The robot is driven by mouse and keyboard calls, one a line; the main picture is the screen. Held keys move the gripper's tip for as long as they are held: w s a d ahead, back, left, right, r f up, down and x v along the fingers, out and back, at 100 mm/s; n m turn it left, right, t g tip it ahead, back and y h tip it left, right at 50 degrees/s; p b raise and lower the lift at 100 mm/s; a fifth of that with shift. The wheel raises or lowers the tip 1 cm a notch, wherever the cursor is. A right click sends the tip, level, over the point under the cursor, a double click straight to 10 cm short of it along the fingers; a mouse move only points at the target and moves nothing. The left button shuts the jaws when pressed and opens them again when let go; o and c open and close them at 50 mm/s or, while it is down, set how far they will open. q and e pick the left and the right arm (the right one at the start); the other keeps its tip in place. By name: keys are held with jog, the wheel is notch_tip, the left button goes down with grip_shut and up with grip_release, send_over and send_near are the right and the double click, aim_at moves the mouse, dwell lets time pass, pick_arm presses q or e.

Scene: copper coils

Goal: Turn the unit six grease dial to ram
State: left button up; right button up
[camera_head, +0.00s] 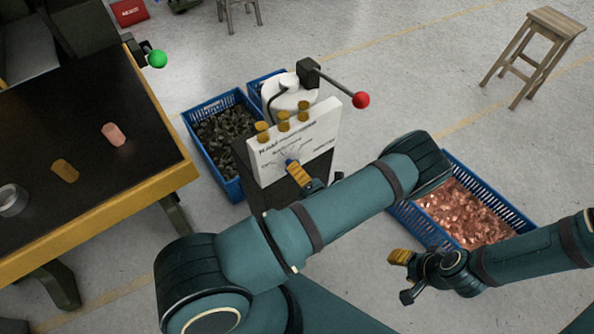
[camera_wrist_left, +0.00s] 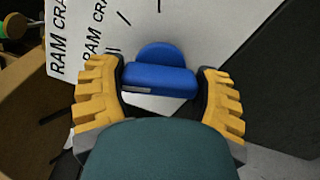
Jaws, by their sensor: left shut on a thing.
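The grease dial is a blue knob (camera_wrist_left: 158,78) with a bar across a round base, on a white lettered panel (camera_head: 300,137). In the left wrist view its bar lies between the yellow fingers of my left gripper (camera_wrist_left: 160,92), with a pale mark near the bar's left end. Printed lines and "RAM CRA..." lettering show at upper left there. In the head view my left gripper (camera_head: 298,173) is at the panel's lower edge, shut on the dial, and covers most of it. My right gripper (camera_head: 404,276) is at lower right, away from the panel; its finger gap is unclear.
Three brass-coloured caps (camera_head: 283,121) line the panel's top. A red-knobbed lever (camera_head: 361,100) sticks out right above it. Blue crates hold dark scrap (camera_head: 242,188) and copper pieces (camera_head: 516,226). A black-topped bench (camera_head: 105,95) stands left, a stool (camera_head: 549,21) upper right.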

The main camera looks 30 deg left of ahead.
pick_arm(q)
jog(key=o, duration=1.2)
jog(key=shift+c, duration=0.2)
jog(key=v, duration=0.7)
jog(key=shift+d, duration=0.2)
jog(key=shift+s, duration=0.1)
